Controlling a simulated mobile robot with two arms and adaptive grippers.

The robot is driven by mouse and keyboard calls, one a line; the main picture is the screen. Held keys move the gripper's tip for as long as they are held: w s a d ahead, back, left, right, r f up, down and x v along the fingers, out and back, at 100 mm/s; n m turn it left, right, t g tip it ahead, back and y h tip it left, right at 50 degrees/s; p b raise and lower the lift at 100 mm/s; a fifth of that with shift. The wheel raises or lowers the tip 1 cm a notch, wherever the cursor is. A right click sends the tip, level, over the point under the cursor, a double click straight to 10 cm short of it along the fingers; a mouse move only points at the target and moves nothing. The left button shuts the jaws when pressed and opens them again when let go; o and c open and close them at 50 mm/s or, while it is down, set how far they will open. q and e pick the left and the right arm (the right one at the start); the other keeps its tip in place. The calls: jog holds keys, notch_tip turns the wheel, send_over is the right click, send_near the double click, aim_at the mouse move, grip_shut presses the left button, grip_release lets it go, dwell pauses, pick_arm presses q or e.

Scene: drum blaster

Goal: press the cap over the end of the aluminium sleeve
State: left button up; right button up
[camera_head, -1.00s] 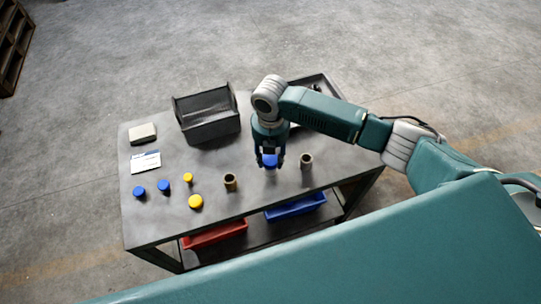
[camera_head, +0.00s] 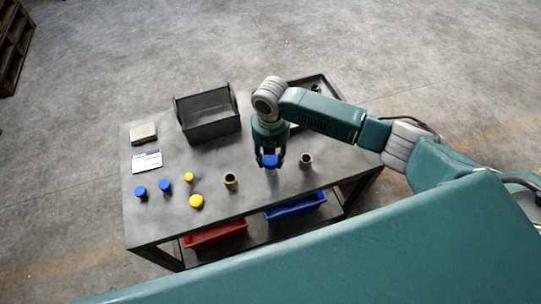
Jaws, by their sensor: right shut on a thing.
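My right gripper (camera_head: 270,158) points down over the front part of the table, shut on a blue cap (camera_head: 270,161). A pale shape shows just under the cap; I cannot tell whether it is a sleeve or whether the cap touches it. A brownish sleeve (camera_head: 231,182) stands upright to the left. Two more blue caps (camera_head: 140,192) (camera_head: 164,187) lie at the left of the table. My left gripper is not in view.
The grey table (camera_head: 170,220) also bears yellow pieces (camera_head: 196,201), a label card (camera_head: 147,161), a pale block (camera_head: 143,133) and a dark open bin (camera_head: 209,126). A dark tray lies behind my arm. Red (camera_head: 217,235) and blue (camera_head: 296,207) bins sit on the lower shelf.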

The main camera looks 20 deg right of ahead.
jog(key=shift+f, duration=0.55)
dwell(0.4)
dwell(0.9)
jog(key=shift+f, duration=0.35)
dwell(0.5)
jog(key=o, duration=1.5)
notch_tip(320, 180, up, 5)
jog(key=p, duration=0.5)
